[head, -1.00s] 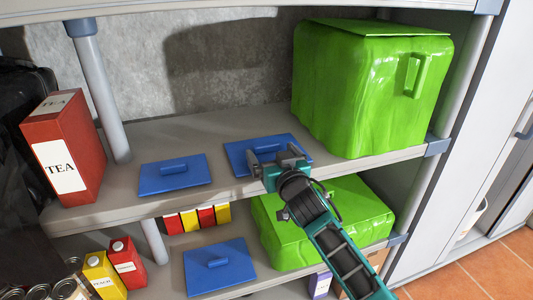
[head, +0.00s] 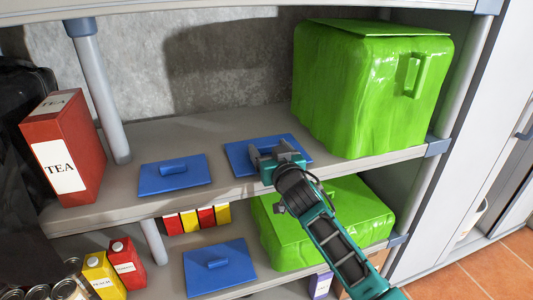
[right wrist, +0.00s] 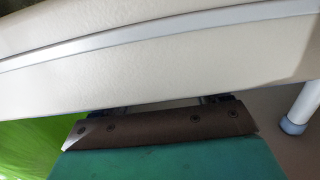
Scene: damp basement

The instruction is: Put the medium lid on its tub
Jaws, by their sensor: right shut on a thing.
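Three flat blue lids with bar handles are in the head view. One lid (head: 236,152) lies at the right of the upper shelf, another lid (head: 150,182) lies left of it, and a third lid (head: 235,274) is on the lower shelf. I cannot tell by size which is the medium one. My right gripper (head: 275,152) is over the upper right lid, shut on its handle; the fingers partly hide the handle. In the right wrist view the fingertips are hidden behind the dark gripper body (right wrist: 160,122). No blue tub shows. My left gripper is out of view.
A large green box (head: 365,95) stands right of the gripper on the upper shelf (head: 110,203); another green box (head: 340,215) is below. A red tea box (head: 85,150) and a post (head: 97,90) are left. Small cartons (head: 123,262) and cans stand lower left.

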